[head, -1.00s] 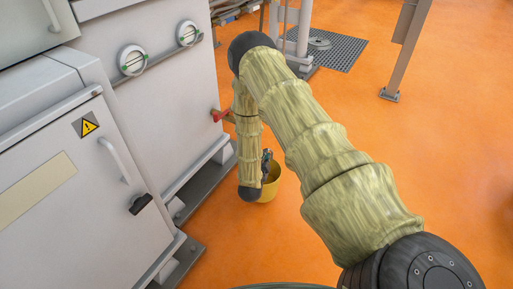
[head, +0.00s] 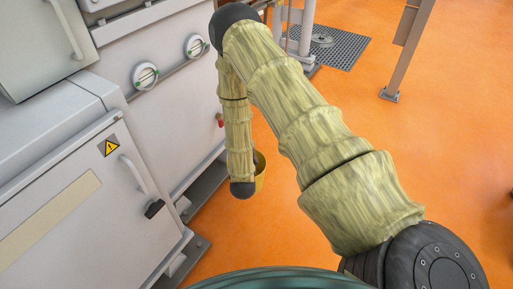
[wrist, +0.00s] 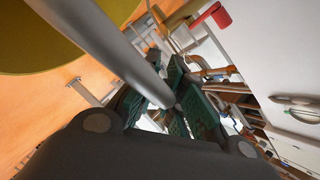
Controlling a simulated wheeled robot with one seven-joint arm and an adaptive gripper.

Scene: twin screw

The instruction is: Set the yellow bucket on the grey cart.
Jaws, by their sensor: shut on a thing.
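The yellow bucket (head: 260,172) shows as a narrow strip in the head view, mostly hidden behind the end of my arm. In the wrist view its yellow side (wrist: 45,35) fills the upper left, close to the camera. My gripper (wrist: 168,92) has green-padded fingers, shut on the bucket's grey handle (wrist: 110,50), which runs slantwise across the wrist view. In the head view my gripper is hidden behind my arm. The gap between bucket and floor cannot be judged. I cannot make out the grey cart in either view.
A large grey machine (head: 160,125) with dials and a door handle stands close on the left of my arm. Its dark base rail (head: 205,185) runs along the floor. A grey post (head: 406,50) stands at the back right. The orange floor (head: 455,130) is open on the right.

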